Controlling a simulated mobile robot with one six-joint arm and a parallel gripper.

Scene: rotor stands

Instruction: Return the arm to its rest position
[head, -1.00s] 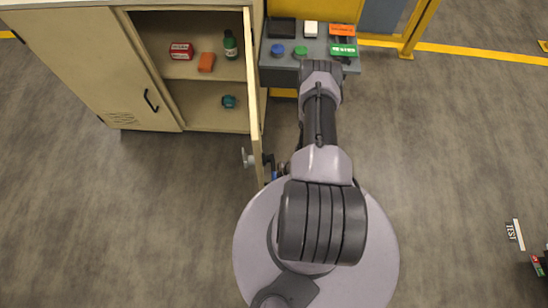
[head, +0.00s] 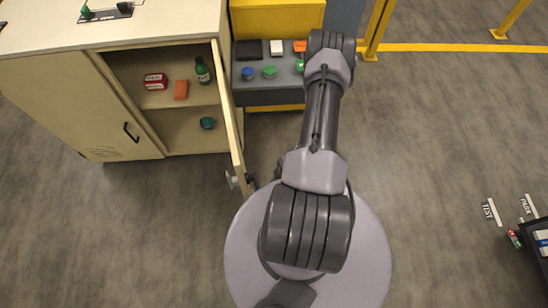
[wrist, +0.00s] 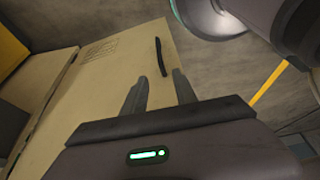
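My gripper (wrist: 158,92) shows in the wrist view with its two dark fingers apart and nothing between them. A beige door panel (wrist: 118,78) with a black handle (wrist: 160,57) and vent slots lies beyond the fingers, and the fingers look clear of the handle. In the head view my arm (head: 318,125) reaches up the picture from my round base, to the right of the open cabinet door (head: 229,115). The arm hides its own far end, so my gripper cannot be made out there.
The beige cabinet (head: 85,95) stands open, with a red box (head: 155,81), an orange block (head: 181,90), a green bottle (head: 202,71) and a teal item (head: 207,123) inside. A grey bench (head: 285,88) with buttons stands behind my arm. Floor is clear to the right, up to a dark tray (head: 530,245).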

